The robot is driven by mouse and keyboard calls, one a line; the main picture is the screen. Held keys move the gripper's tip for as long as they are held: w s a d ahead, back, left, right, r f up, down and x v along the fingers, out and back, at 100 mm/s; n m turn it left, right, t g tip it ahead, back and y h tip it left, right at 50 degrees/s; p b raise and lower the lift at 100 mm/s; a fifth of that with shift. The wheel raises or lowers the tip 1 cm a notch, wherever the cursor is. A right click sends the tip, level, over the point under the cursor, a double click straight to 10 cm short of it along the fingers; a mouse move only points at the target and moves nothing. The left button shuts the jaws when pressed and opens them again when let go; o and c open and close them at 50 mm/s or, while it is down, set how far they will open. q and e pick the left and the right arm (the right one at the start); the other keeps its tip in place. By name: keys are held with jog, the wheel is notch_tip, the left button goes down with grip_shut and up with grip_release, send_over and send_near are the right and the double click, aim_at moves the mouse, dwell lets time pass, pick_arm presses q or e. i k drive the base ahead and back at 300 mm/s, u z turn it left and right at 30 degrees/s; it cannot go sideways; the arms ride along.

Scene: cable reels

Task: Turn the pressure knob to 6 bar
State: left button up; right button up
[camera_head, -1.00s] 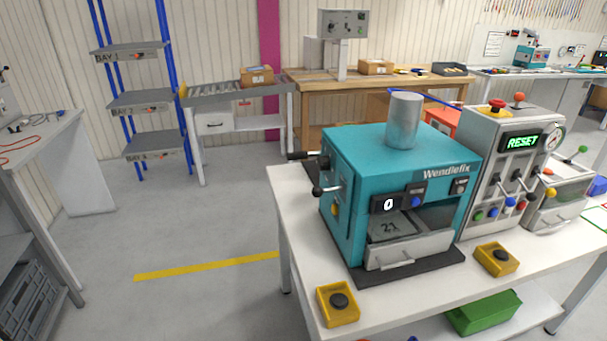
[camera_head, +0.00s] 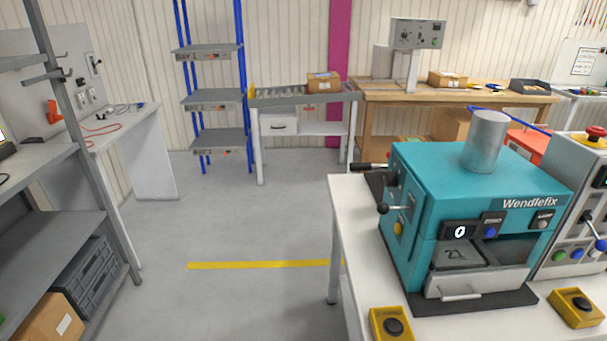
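No part marked as a pressure knob can be made out, and no bar scale is readable. The teal Wendlefix machine (camera_head: 483,185) stands on the white table at the right. Neither of my grippers is in view.
Yellow button boxes (camera_head: 391,325) (camera_head: 577,307) sit along the white table's (camera_head: 345,215) front. Open floor (camera_head: 240,220) with a yellow line lies left of it. Grey shelving (camera_head: 60,215) stands at the left, a blue rack (camera_head: 212,98) and roller conveyor (camera_head: 290,97) behind.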

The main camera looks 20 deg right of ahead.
aim_at(389, 178)
jog(key=u, duration=0.2)
jog(key=i, duration=0.95)
jog(key=z, duration=1.8)
